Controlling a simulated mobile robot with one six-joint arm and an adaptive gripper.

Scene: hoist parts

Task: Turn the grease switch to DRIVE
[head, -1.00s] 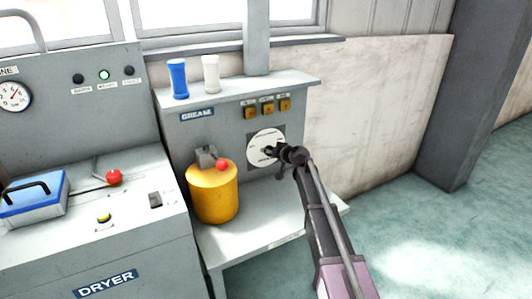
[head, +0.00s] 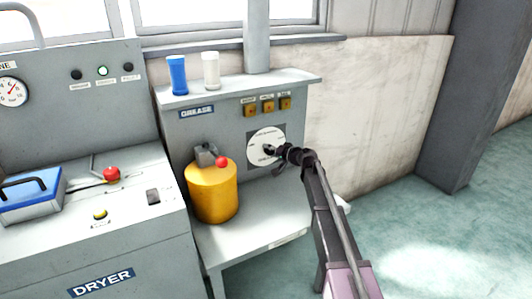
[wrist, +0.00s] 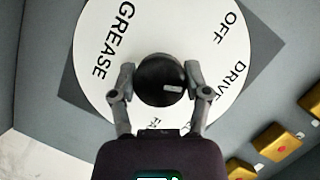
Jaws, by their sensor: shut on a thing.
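The grease switch is a round white dial (head: 261,136) on the grey GREASE panel. In the wrist view the dial (wrist: 100,85) carries the words GREASE, OFF and DRIVE, plus lower lettering partly hidden by my gripper. Its black knob (wrist: 158,72) is at the middle, between my gripper's fingers (wrist: 161,82). My gripper is shut on the knob, one finger on each side. The knob's small pale mark (wrist: 172,89) lies on its right side, roughly towards the DRIVE word (wrist: 223,82). In the head view my gripper (head: 277,151) reaches the dial from the right.
A yellow drum (head: 212,194) with a red-knobbed lever stands left of the dial. Amber buttons (head: 268,106) sit above it. A blue container (head: 177,75) and a white container (head: 211,71) stand on the panel top. The DRYER cabinet (head: 150,240) is further left.

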